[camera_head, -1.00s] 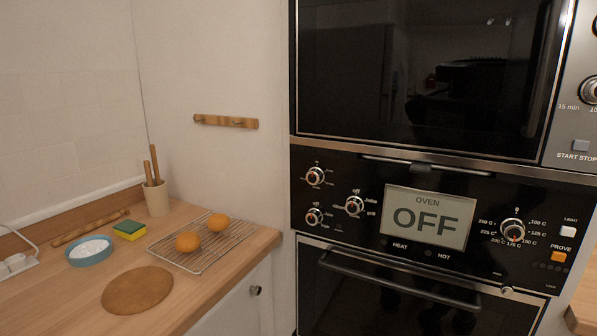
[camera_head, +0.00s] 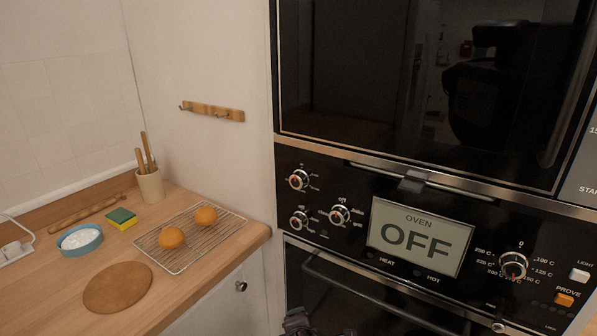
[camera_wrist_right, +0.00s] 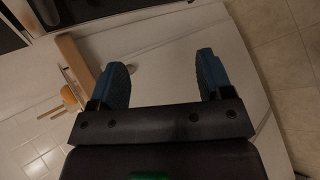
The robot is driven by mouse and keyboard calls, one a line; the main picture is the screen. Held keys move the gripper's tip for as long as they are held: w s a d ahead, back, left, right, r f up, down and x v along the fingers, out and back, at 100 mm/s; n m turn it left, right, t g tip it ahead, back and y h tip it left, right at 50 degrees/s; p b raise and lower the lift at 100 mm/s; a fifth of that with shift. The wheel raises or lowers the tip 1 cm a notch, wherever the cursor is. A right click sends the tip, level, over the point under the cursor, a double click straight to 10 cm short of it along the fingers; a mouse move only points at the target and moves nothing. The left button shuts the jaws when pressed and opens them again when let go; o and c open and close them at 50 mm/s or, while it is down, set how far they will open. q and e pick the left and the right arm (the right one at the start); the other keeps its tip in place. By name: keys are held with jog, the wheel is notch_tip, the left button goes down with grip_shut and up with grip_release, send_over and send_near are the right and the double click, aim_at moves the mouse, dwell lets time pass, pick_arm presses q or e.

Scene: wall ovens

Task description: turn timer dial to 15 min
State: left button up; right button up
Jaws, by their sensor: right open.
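The dial beside the "15 min" print is outside the head view now. Only a strip of its grey panel (camera_head: 580,185) shows at the right edge, with cut-off print. The oven panel below carries a temperature dial (camera_head: 513,265) and three small knobs, one of them the upper left knob (camera_head: 299,180). The display (camera_head: 418,236) reads OVEN OFF. My right gripper (camera_wrist_right: 164,80) is open and empty in its wrist view, its blue-padded fingers wide apart before a pale surface. A dark part of mine shows at the bottom of the head view.
The wooden counter (camera_head: 60,300) at left holds a wire rack (camera_head: 190,247) with two oranges, a blue bowl (camera_head: 80,240), a sponge (camera_head: 121,218), a utensil pot (camera_head: 150,186) and a round board (camera_head: 117,288). The lower oven's handle (camera_head: 375,300) sticks out below the panel.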

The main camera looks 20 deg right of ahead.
jog(key=w+a+r+n+t+h+p, duration=0.1)
jog(key=w+r+n+h, duration=0.2)
jog(key=r, duration=0.4)
jog(key=w+a+r+n+h+p, duration=0.1)
jog(key=w+r+n+p, duration=0.1)
jog(key=w+r, duration=0.35)
jog(key=n+h+p, duration=0.3)
jog(key=h, duration=0.4)
send_near(295, 181)
jog(key=shift+t, duration=0.4)
jog(key=p+x, duration=0.1)
jog(key=x, duration=0.8)
jog(key=shift+s+d+f, duration=0.1)
jog(key=shift+s+d, duration=0.05)
jog(key=shift+d, duration=0.1)
jog(key=shift+w+d, duration=0.3)
jog(key=shift+d, duration=0.05)
jog(key=c, duration=0.9)
jog(key=shift+f+m, duration=0.1)
jog(key=shift+m, duration=0.2)
